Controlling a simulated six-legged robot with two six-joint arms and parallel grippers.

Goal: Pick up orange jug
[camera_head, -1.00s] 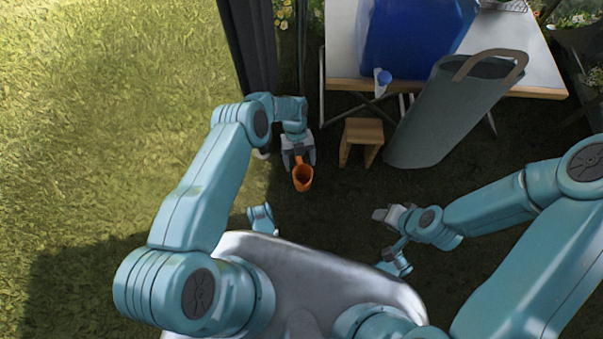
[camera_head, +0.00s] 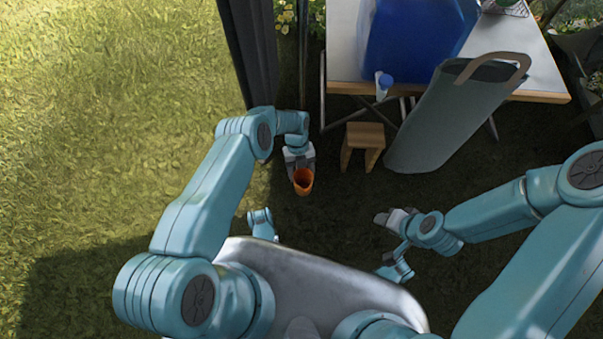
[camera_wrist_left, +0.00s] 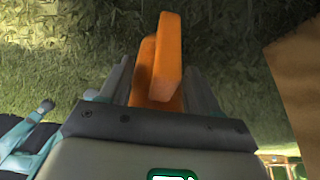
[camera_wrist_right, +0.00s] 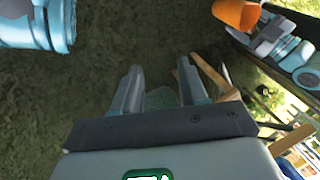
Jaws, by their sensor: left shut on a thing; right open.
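The orange jug (camera_head: 303,182) is in my left gripper (camera_head: 300,164), above the grass in the head view. In the left wrist view the jug's orange handle (camera_wrist_left: 164,62) stands between the two fingers, and the gripper is shut on it. The rest of the jug is mostly hidden there. The jug also shows at the top right of the right wrist view (camera_wrist_right: 236,13). My right gripper (camera_head: 385,217) is open and empty, apart from the jug, with its fingers spread in the right wrist view (camera_wrist_right: 158,88).
A small wooden stool (camera_head: 364,137) stands just right of the jug. A tall grey bag (camera_head: 445,120) leans by the table (camera_head: 540,75), which bears a blue container (camera_head: 415,40). A dark curtain (camera_head: 247,50) hangs behind the left arm. Open grass lies to the left.

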